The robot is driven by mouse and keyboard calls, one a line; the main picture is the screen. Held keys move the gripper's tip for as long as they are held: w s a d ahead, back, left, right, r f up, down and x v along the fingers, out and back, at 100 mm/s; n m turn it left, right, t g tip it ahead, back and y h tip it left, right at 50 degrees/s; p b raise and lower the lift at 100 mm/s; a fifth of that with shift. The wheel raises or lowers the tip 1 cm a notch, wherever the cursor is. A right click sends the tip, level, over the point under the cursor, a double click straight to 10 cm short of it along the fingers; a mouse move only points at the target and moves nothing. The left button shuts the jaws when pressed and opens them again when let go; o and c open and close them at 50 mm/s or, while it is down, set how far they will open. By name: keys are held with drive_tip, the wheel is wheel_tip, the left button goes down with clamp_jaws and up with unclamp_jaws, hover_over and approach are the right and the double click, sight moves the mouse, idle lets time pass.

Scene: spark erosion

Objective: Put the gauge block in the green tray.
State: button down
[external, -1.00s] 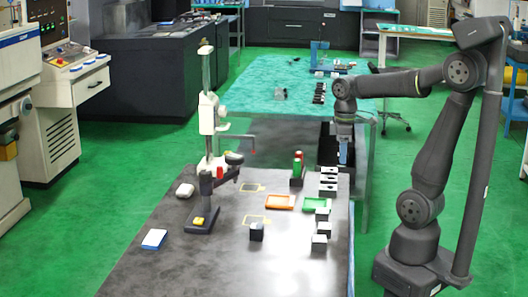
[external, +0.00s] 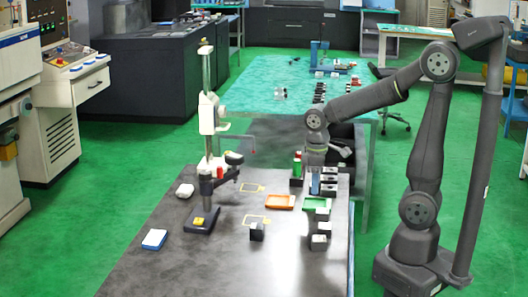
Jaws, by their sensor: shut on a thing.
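The green tray (external: 310,204) lies on the dark table at the right, beside the orange tray. My gripper (external: 316,192) points down just above the green tray's back side, its bluish fingers shut. The thing between the fingers, which I take to be the gauge block, is too small and too covered to make out. From this angle I cannot tell how much space lies between the fingertips and the tray.
The orange tray (external: 280,202) is just left. Grey-topped dark blocks (external: 319,242) stand in front; others are behind my gripper. A dark cube (external: 256,232) stands in the middle. A tall white stand (external: 208,120) rises at left. The table's front is clear.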

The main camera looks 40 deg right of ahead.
drive_tip(key=shift+f, duration=1.85)
drive_tip(key=shift+f, duration=0.2)
drive_tip(key=c, duration=1)
unclamp_jaws()
wheel_tip(320, 180, up, 12)
drive_tip(key=shift+r, duration=0.2)
